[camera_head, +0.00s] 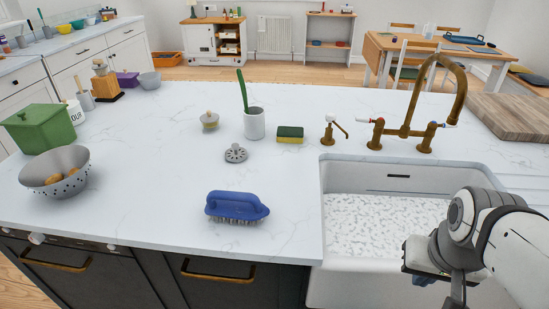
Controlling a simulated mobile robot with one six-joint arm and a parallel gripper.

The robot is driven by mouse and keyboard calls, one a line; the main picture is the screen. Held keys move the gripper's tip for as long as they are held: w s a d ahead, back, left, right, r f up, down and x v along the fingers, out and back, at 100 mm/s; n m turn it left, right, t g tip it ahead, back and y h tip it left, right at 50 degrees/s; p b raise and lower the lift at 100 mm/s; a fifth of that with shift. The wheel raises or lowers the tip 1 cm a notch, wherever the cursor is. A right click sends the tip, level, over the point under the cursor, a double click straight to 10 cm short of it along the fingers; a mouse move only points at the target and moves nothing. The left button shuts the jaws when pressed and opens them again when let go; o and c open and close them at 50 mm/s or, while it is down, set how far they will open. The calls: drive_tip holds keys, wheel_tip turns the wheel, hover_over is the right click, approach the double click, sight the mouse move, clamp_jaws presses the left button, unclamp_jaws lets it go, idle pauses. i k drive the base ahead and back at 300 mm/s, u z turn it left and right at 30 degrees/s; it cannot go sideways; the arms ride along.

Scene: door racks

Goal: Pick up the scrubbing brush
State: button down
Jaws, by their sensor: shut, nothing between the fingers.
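A blue scrubbing brush (237,206) lies on the white marble countertop (150,180), bristles down, near the front edge and left of the sink. Its handle arches along the top. My gripper (457,300) is at the lower right, over the sink area and well to the right of the brush. It points down, is shut and holds nothing. Its tips run to the bottom edge of the picture.
A white sink (335,255) with a brass tap (406,130) is right of the brush. Behind the brush are a grey drain strainer (236,153), a white cup (254,123) and a sponge (290,134). A colander (55,172) stands far left. Counter around the brush is clear.

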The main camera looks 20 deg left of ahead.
sight(242, 206)
drive_tip(key=u, duration=1.4)
drive_tip(key=k, duration=1)
drive_tip(key=u, duration=1.1)
drive_tip(key=i, duration=1.7)
drive_tip(key=z, duration=1.55)
